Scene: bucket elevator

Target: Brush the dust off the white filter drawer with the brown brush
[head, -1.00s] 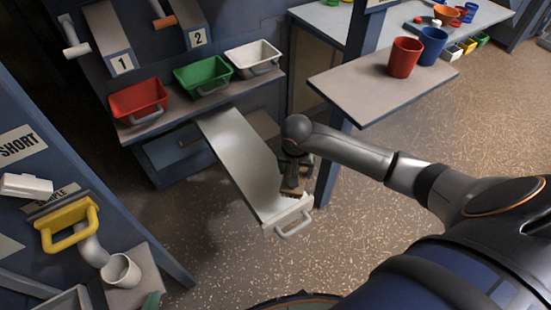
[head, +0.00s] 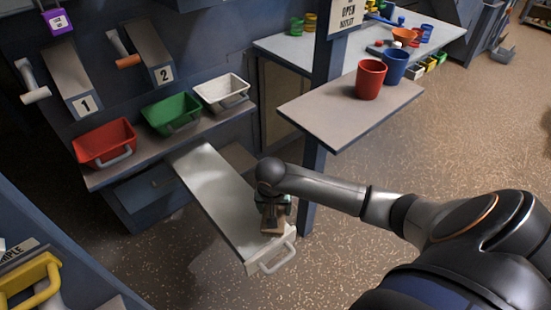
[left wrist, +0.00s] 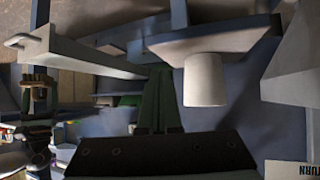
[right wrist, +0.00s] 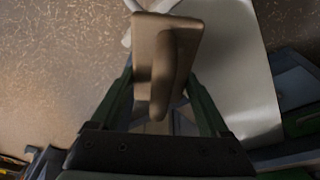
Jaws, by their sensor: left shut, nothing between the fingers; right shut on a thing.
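The white filter drawer (head: 215,195) is pulled out below the bin shelf, its front handle toward me. It also shows at upper left in the left wrist view (left wrist: 75,55) and at right in the right wrist view (right wrist: 237,75). My right gripper (head: 272,198) is shut on the brown brush (right wrist: 165,65) and is over the drawer's right side near its front end. The brush (head: 272,217) hangs bristles down; contact with the drawer is unclear. Dust cannot be made out. My left gripper (left wrist: 158,125) is shut and empty, outside the head view.
Red (head: 104,144), green (head: 171,114) and white (head: 222,92) bins stand on the shelf above the drawer. A side table (head: 330,112) with red and blue cups is at right. A yellow handle (head: 30,280) is at lower left. Open floor lies in front.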

